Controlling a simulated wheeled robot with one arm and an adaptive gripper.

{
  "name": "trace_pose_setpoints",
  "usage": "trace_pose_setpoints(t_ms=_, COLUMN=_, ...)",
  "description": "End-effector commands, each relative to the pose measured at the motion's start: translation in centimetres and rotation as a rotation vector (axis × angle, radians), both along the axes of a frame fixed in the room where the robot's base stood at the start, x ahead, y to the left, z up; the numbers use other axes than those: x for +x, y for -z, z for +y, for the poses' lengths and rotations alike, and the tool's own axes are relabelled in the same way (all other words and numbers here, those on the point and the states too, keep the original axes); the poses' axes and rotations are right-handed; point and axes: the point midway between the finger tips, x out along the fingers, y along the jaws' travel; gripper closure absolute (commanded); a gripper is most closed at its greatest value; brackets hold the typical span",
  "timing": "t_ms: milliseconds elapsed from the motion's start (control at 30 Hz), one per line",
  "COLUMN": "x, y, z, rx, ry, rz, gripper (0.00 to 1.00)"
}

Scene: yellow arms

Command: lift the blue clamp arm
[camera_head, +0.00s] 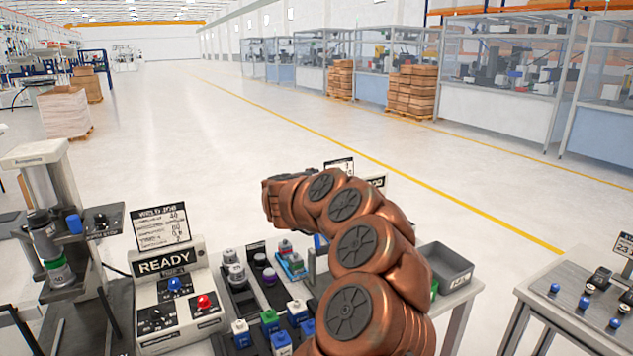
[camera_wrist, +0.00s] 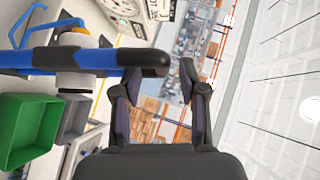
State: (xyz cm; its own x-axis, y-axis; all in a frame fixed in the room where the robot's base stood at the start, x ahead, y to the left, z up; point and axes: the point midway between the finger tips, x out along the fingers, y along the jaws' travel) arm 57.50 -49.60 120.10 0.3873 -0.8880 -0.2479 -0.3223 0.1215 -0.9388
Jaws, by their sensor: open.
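In the wrist view the blue clamp arm (camera_wrist: 88,58) is a blue bar with a black end. It reaches in from the left, across a white and orange part. My gripper (camera_wrist: 160,68) is open, with dark fingers apart. The black end lies at the left fingertip and extends partway across the gap towards the right finger. I cannot tell whether it touches a finger or how deep it lies between them. In the head view my copper arm hides most of this area. A small blue piece (camera_head: 320,243) beside my arm may be part of the clamp arm.
A green bin (camera_wrist: 28,130) and a grey bin (camera_wrist: 75,118) stand at the left in the wrist view. In the head view a READY control box (camera_head: 165,263), several small knobs and a grey bin (camera_head: 446,268) crowd the bench around my arm.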

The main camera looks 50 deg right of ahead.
Motion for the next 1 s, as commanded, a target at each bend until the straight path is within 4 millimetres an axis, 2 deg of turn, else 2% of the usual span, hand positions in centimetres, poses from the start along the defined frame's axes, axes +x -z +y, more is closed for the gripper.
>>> trace_pose_setpoints(t_ms=600, x=-3.2, y=-2.2, z=7.2, rx=-0.003, ry=0.001, rz=-0.003, gripper=0.58)
trace_pose_setpoints(t_ms=800, x=-3.8, y=-2.5, z=8.5, rx=-0.004, ry=0.003, rz=-0.001, gripper=0.58)
trace_pose_setpoints(t_ms=1000, x=-4.0, y=-2.6, z=8.8, rx=-0.004, ry=0.004, rz=-0.001, gripper=0.58)
